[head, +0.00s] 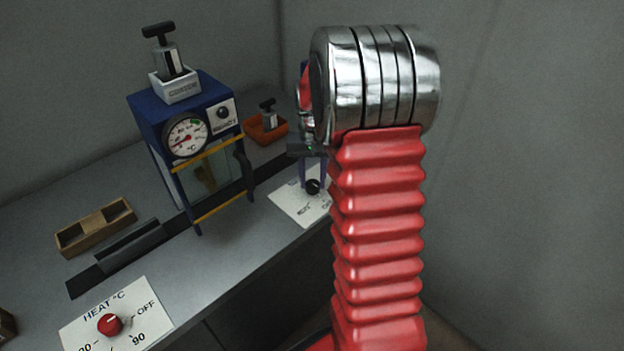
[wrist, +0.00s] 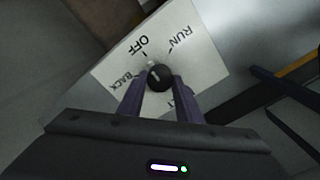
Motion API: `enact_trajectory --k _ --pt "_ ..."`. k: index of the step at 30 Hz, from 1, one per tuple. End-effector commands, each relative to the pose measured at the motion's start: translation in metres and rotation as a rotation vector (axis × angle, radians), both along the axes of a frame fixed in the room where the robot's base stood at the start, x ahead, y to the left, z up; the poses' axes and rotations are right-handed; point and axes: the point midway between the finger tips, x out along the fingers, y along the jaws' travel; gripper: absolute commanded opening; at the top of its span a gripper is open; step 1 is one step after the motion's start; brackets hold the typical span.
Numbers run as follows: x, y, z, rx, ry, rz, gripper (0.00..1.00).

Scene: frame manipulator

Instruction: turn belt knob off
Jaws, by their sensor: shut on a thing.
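The black belt knob (wrist: 159,77) sits on a white plate (wrist: 205,72) marked OFF, RUN and BACK, with another word partly hidden by a finger. My gripper (wrist: 159,84) is shut on the knob, one purple finger on each side of it. A pale mark shows by the knob's upper edge, on the side towards OFF; I cannot tell its exact pointing. In the head view the knob (head: 313,187) and its plate (head: 290,205) show at the bench's right end, with the purple fingers (head: 312,172) just above, partly hidden by my arm.
A blue frame machine (head: 150,120) with a dial gauge stands over the dark belt track (head: 90,283). Behind the knob is an orange tray (head: 262,132). A wooden tray (head: 97,224) and the red heat knob (head: 110,324) are at left. Grey walls close off the back and right.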

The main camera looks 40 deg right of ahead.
Motion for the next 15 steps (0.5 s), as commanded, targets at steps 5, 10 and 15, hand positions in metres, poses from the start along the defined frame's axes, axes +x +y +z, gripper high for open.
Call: enact_trajectory --k 5,10,15 --pt "0.0003 0.0000 0.0003 -0.001 -0.001 0.001 0.34" --pt "0.0002 0.0000 0.0002 -0.001 -0.001 0.001 0.46" --pt "0.0000 -0.0001 0.0001 0.000 0.000 0.001 0.50"
